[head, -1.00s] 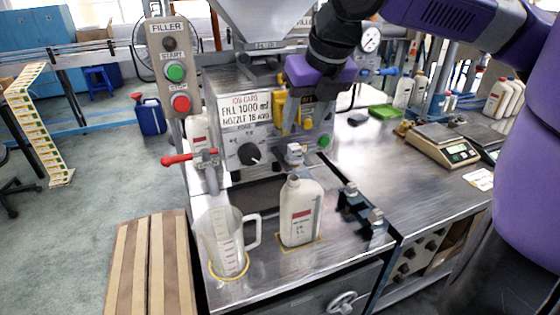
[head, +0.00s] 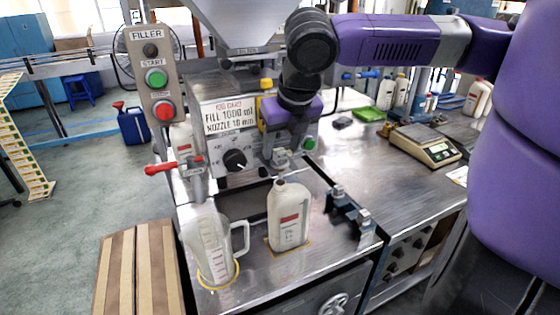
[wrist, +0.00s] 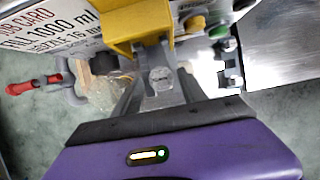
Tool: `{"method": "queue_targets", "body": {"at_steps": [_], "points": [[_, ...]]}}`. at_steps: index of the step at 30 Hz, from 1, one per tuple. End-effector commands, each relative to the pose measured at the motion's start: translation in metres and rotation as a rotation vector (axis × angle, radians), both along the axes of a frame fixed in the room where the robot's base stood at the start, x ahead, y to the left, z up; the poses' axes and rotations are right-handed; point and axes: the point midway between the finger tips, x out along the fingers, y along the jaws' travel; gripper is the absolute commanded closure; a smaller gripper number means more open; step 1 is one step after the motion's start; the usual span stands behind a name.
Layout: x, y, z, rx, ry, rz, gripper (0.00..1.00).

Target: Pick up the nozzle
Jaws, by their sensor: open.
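A small grey metal fitting, which looks like the nozzle (head: 281,157), is at the front of the filler, above and behind the white bottle (head: 289,215). My gripper (head: 283,150) is open and pointing down at the filler front, with its fingers close around or in front of this fitting; the head view does not show contact. In the wrist view the fitting (wrist: 161,82) lies between the two open fingers, below a yellow block (wrist: 138,30). Two more small metal pieces (head: 338,191) sit on a dark holder (head: 350,212) at the right of the bench.
A clear measuring jug (head: 212,250) stands left of the bottle. A red-handled valve (head: 165,168) sticks out at the left. The filler panel (head: 236,158) and hopper (head: 245,22) are close to my gripper.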

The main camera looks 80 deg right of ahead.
Motion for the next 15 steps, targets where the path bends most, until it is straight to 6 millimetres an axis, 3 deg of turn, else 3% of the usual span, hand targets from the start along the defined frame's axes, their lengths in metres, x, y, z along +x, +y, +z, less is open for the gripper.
{"method": "queue_targets", "body": {"at_steps": [2, 9, 15], "points": [[0.0000, 0.0001, 0.0002, 0.000, 0.000, 0.000, 0.53], [-0.0001, 0.0001, 0.0004, 0.000, 0.000, 0.000, 1.00], [0.0000, 0.0000, 0.0005, -0.001, -0.001, 0.000, 1.00]]}}
